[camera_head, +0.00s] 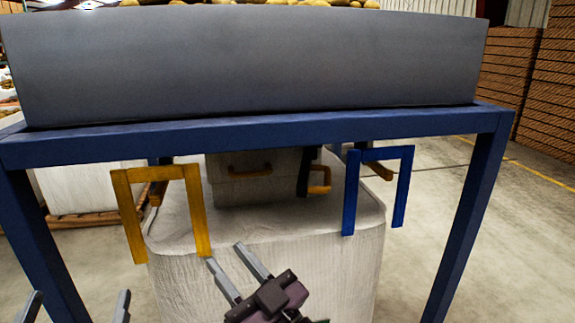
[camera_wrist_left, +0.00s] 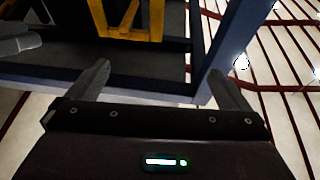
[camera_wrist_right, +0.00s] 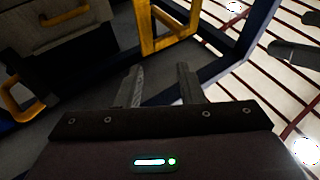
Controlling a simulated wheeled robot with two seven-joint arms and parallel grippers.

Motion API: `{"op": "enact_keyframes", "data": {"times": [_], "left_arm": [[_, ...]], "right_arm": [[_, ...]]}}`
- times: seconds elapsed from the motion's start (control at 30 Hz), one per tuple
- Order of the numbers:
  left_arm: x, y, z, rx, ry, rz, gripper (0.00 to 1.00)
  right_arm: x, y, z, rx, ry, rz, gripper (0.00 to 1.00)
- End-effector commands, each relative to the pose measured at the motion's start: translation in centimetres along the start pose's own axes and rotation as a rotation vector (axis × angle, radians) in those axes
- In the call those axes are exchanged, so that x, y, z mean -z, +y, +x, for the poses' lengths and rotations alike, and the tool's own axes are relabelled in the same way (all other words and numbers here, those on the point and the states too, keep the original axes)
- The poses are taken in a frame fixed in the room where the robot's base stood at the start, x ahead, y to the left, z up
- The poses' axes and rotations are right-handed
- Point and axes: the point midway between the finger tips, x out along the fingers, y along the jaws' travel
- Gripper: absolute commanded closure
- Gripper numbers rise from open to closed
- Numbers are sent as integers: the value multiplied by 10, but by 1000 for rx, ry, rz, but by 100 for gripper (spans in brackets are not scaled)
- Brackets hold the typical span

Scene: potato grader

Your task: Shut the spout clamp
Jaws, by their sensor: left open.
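Under the hopper, a grey spout box (camera_head: 228,187) has a yellow handle (camera_head: 250,172) on its front. A smaller yellow loop (camera_head: 320,181) sits on a dark blue piece to its right. A yellow U-shaped bar (camera_head: 128,215) hangs left of the box and a blue one (camera_head: 350,195) hangs right. I cannot tell which part is the clamp. My right gripper (camera_head: 224,253) is partly open and empty, below and right of the yellow bar, in front of the white bag. My left gripper (camera_head: 76,305) is wide open and empty at the lower left, apart from the yellow bar.
The grey hopper (camera_head: 250,65) rests on a blue frame (camera_head: 300,128), whose legs stand at both sides. A white bulk bag (camera_head: 270,265) stands beneath the spout box. Stacked wooden crates (camera_head: 548,90) are at the far right. Floor at right is clear.

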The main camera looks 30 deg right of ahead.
Motion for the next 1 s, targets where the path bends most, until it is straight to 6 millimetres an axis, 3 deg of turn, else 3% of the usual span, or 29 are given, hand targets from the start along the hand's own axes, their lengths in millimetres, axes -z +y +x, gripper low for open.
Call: {"op": "enact_keyframes", "data": {"times": [0.13,0.27,0.43,0.53,0.6,0.73,0.87,1.0], "left_arm": [[-31,-13,-2,33,-336,3,0],[-73,-24,-28,63,-668,-2,0],[-121,-35,-84,98,-1067,-19,0],[-154,-39,-131,119,-1323,-37,0],[-182,-40,-162,127,-1455,-48,0],[-231,-39,-206,133,-1599,-61,0],[-283,-36,-249,132,-1685,-69,0],[-346,-29,-305,126,-1738,-73,0]], "right_arm": [[-26,14,-2,-33,-326,-12,66],[-57,28,-25,-67,-632,-24,66],[-78,46,-68,-103,-960,-50,66],[-79,62,-92,-125,-1120,-90,66],[-81,73,-102,-136,-1167,-133,66],[-79,96,-101,-155,-1147,-234,66],[-68,124,-86,-183,-1042,-379,66],[-42,159,-61,-239,-848,-609,66]]}}
